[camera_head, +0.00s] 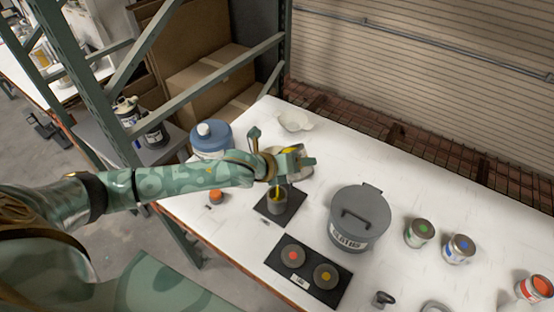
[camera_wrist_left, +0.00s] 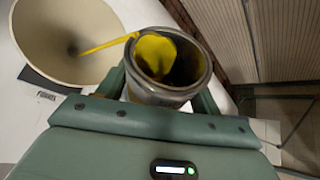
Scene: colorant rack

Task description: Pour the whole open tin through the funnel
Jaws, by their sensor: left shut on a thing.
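My left gripper (camera_head: 296,160) is over the white table. In the left wrist view it is shut on an open metal tin (camera_wrist_left: 165,92), tilted, with yellow colorant (camera_wrist_left: 156,55) inside. A yellow stream (camera_wrist_left: 108,43) runs from the tin's lip to the dark centre of the cream funnel (camera_wrist_left: 40,30). In the head view the gripper hides much of the tin; I cannot tell the funnel apart there. Below the gripper a grey vessel (camera_head: 277,205) stands on a black mat (camera_head: 293,212), with yellow at its top. My right gripper is not in view.
A grey lidded bucket (camera_head: 350,215) stands right of the mat. A black tray (camera_head: 306,279) holds two round lids in front. Tins with green (camera_head: 420,236) and blue (camera_head: 459,251) marks stand right. A blue tub (camera_head: 211,143) and cream scoop-like dish (camera_head: 294,122) are behind.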

